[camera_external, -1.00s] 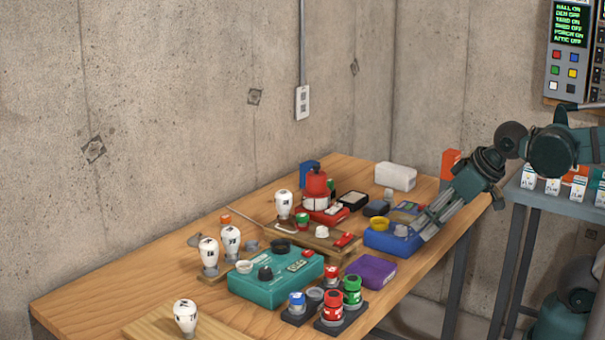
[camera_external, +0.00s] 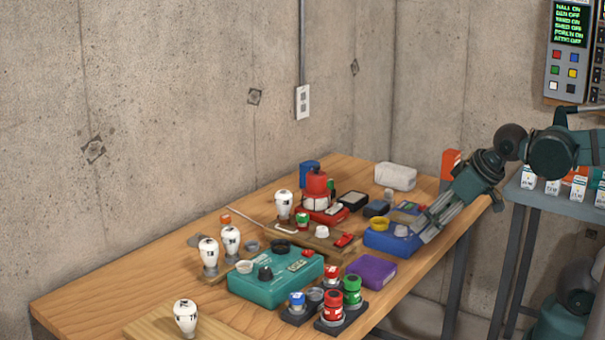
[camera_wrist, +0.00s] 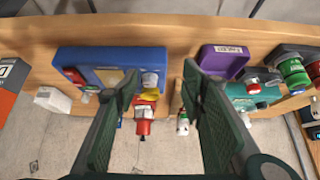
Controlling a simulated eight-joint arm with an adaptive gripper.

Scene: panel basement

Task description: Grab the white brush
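I cannot clearly make out a white brush in either view. A thin pale stick (camera_external: 246,218) lies at the back left of the cluttered part of the workbench in the external view; whether it is a brush is too small to tell. My gripper (camera_external: 422,234) is at the bench's right edge, beside the blue box (camera_external: 388,241), well to the right of the stick. In the wrist view my gripper (camera_wrist: 160,72) is open, with a clear gap between its two fingers and nothing held. The blue box (camera_wrist: 95,60) shows by the left finger.
The wooden bench (camera_external: 110,278) is crowded in its middle with a teal box (camera_external: 275,287), a purple box (camera_external: 371,271), a red lantern-like object (camera_external: 317,184) and several white bulbs. A white block (camera_external: 396,177) lies at the back right. The bench's left part is mostly clear.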

